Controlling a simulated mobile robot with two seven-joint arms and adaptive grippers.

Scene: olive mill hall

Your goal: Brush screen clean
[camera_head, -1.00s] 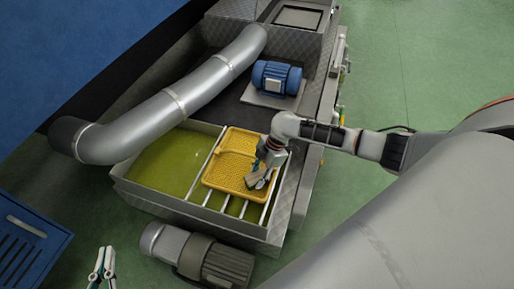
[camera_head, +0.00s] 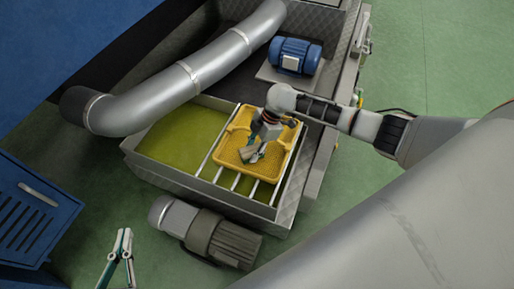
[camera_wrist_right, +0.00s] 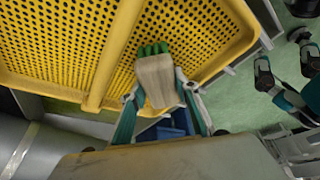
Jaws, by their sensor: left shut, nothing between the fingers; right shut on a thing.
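The screen (camera_head: 232,146) is a yellow perforated tray resting on metal bars over the vat of green liquid. It fills the upper part of the right wrist view (camera_wrist_right: 190,25). My right gripper (camera_head: 250,152) is over the screen, and its fingers (camera_wrist_right: 157,100) are shut on a brush (camera_wrist_right: 155,78) with a pale block and green bristles. The bristles lie at or just above the mesh, near the tray's rim; I cannot tell if they touch. My left gripper (camera_head: 123,240) is shut and empty, low over the floor at the bottom left, away from the screen.
The vat (camera_head: 150,158) holds yellow-green liquid. A blue cabinet (camera_head: 35,210) is at left. Green floor is open at the right.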

